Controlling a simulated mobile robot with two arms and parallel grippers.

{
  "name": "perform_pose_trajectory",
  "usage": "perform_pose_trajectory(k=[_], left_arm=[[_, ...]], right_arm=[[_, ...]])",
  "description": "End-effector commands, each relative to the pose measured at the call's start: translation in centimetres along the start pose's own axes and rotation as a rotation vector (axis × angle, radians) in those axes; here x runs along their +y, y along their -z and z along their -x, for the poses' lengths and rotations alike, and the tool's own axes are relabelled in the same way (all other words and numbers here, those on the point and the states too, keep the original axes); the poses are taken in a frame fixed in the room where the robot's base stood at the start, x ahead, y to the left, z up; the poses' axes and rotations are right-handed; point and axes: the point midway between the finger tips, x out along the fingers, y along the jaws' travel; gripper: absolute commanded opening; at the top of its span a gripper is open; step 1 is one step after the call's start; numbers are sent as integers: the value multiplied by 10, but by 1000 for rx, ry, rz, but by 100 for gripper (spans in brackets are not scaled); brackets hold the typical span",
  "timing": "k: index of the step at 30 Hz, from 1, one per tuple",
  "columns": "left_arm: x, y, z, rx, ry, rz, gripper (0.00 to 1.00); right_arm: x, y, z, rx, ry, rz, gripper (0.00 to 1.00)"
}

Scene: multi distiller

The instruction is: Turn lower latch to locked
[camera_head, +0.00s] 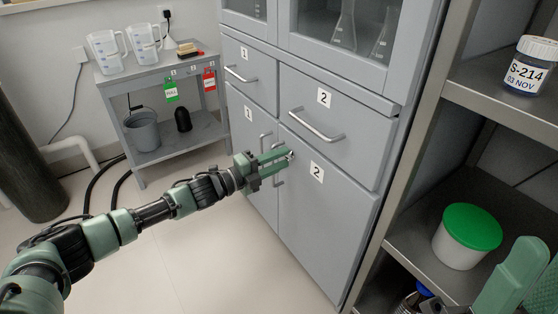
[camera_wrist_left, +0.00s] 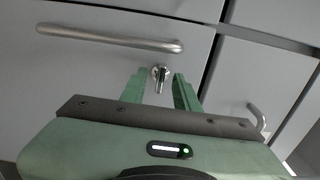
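The small metal latch (camera_wrist_left: 160,75) sits on the grey cabinet front, near the upper edge of lower door 2 (camera_head: 325,205). In the wrist view its lever points down the picture, between my left fingertips. My left gripper (camera_head: 280,158) reaches in from the left, and it also shows in the wrist view (camera_wrist_left: 159,88). Its two green fingers are apart, one on each side of the latch, with visible gaps, so they are not closed on it. In the head view the fingers partly cover the latch.
An open shelf with a green-lidded tub (camera_head: 468,236) and a labelled jar (camera_head: 530,65) stands right. A cart (camera_head: 172,70) stands back left. Floor between is clear.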

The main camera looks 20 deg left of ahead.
Motion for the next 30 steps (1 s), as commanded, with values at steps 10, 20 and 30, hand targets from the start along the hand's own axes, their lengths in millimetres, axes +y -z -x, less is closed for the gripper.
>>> perform_pose_trajectory(k=[10, 20, 30], left_arm=[[0, 0, 0, 0, 0, 1, 0], [-2, 0, 0, 0, -1, 69, 0], [-3, 1, 0, 0, -2, 306, 0]], right_arm=[[0, 0, 0, -1, 0, 0, 36], [0, 2, -10, -2, 0, 0, 36], [12, -106, 8, -578, -15, 35, 36]])
